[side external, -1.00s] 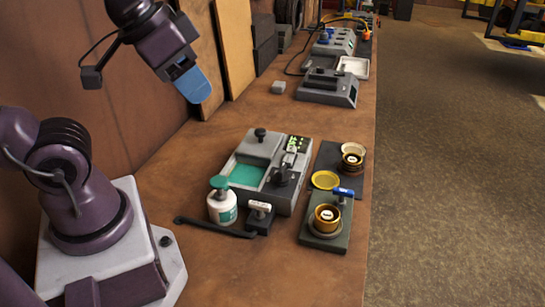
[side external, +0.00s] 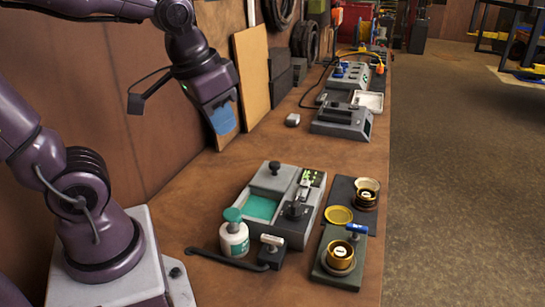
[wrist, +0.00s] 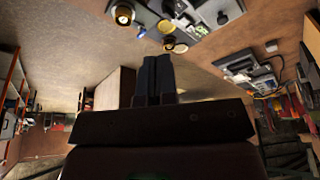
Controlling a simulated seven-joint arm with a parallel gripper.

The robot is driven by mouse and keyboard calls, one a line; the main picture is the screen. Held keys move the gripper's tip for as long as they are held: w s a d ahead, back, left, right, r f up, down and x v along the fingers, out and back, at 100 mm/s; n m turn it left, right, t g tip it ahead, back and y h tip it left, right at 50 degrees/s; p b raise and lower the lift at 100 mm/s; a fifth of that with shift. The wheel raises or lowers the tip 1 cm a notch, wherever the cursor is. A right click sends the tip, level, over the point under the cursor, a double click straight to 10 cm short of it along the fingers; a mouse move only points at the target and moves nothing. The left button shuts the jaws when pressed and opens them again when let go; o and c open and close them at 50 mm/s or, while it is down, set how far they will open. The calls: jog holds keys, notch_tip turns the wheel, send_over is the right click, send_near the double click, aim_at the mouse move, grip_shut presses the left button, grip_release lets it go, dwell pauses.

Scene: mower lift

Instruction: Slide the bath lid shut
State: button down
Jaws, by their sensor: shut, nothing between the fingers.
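The bath (side external: 296,228) is a grey box on the bench in the side external view. Its grey lid (side external: 268,181) with a black knob (side external: 274,167) covers the far part, and green liquid (side external: 260,208) shows in the uncovered near part. The bath is only partly seen at the top edge there.
Grey instruments (side external: 342,122) and leaning boards (side external: 252,75) are farther back. Bench between gripper and bath is clear.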

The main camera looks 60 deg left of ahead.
jog(key=w+a+f+n+g, duration=0.3)
jog(key=w+a+n, duration=0.1)
jog(key=w+a, duration=0.75)
jog(key=n+g+h, duration=0.1)
jog(key=n+h, duration=0.1)
jog(key=n, duration=0.1)
send_over(274, 171)
jog(key=a, duration=0.1)
notch_tip(274, 171, down, 5)
jog(key=w+a+f+n+g+h, duration=0.1)
jog(key=w+a+f+n, duration=0.15)
jog(key=a, duration=0.25)
jog(key=w+a+f+n+h, duration=0.1)
jog(key=a+f+n, duration=0.1)
jog(key=a+n, duration=0.25)
jog(key=shift+m, duration=0.5)
jog(key=x, duration=0.9)
jog(key=shift+f, duration=0.35)
jog(key=shift+s+d, duration=0.15)
jog(key=shift+d, duration=0.35)
jog(key=shift+s+d, duration=0.15)
jog(key=shift+d, duration=0.3)
jog(key=shift+s+d+f, duration=0.1)
jog(key=shift+s+d, duration=0.05)
jog(key=shift+d, duration=0.35)
jog(key=shift+s+d+f, duration=0.15)
jog(key=shift+d, duration=0.3)
